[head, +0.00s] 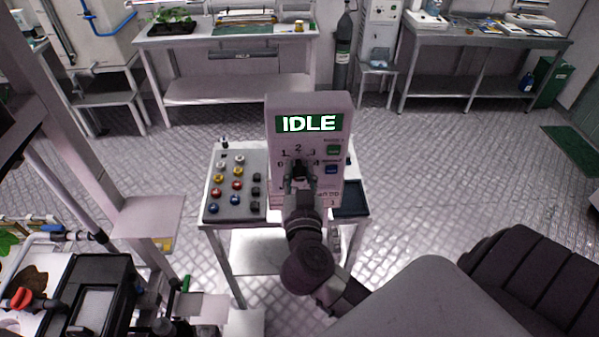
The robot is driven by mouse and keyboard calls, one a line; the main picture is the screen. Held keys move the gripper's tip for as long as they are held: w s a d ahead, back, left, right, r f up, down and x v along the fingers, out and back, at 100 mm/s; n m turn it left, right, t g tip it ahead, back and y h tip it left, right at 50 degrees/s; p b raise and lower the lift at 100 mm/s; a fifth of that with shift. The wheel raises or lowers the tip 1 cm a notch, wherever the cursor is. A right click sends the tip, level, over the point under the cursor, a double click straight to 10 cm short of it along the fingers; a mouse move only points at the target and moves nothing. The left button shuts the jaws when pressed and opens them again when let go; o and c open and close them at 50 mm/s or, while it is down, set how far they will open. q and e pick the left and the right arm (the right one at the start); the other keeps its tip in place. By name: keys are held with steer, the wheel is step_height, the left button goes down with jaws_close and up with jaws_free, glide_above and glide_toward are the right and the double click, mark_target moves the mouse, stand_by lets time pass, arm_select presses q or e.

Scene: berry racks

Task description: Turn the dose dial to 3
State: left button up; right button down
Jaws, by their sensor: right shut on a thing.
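The dosing panel (309,105) stands upright on a small table in the middle of the head view. Its screen (309,123) reads IDLE in white on green. Below the screen is the dose dial with numbers around it; 0, 1 and 2 can be made out at its left and top. My right gripper (299,171) is at the dial and shut on it. The gripper hides most of the dial, so its pointer position cannot be read. A green button (333,150) and a blue button (331,169) sit right of the dial. My left gripper is not in view.
A grey board (245,205) with several coloured knobs lies on the small table (222,226), left of the panel. A dark tray (350,199) lies to its right. Benches (170,44) stand along the back wall. The floor between is clear.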

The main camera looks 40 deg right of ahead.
steer(key=m, duration=0.3)
steer(key=shift+m, duration=0.4)
steer(key=m, duration=0.3)
steer(key=shift+f+m, duration=0.1)
steer(key=shift+m, duration=0.2)
steer(key=m, duration=0.4)
steer(key=shift+d+m, duration=0.1)
steer(key=shift+m, duration=0.2)
steer(key=m, duration=0.3)
steer(key=shift+f+m, duration=0.1)
steer(key=shift+m, duration=0.2)
steer(key=m, duration=0.6)
steer(key=shift+f, duration=0.1)
steer(key=m+b, duration=0.1)
steer(key=m, duration=0.2)
steer(key=shift+f+m, duration=0.1)
steer(key=shift+m, duration=0.3)
steer(key=shift+m+b, duration=0.55)
steer(key=shift+m, duration=1.35)
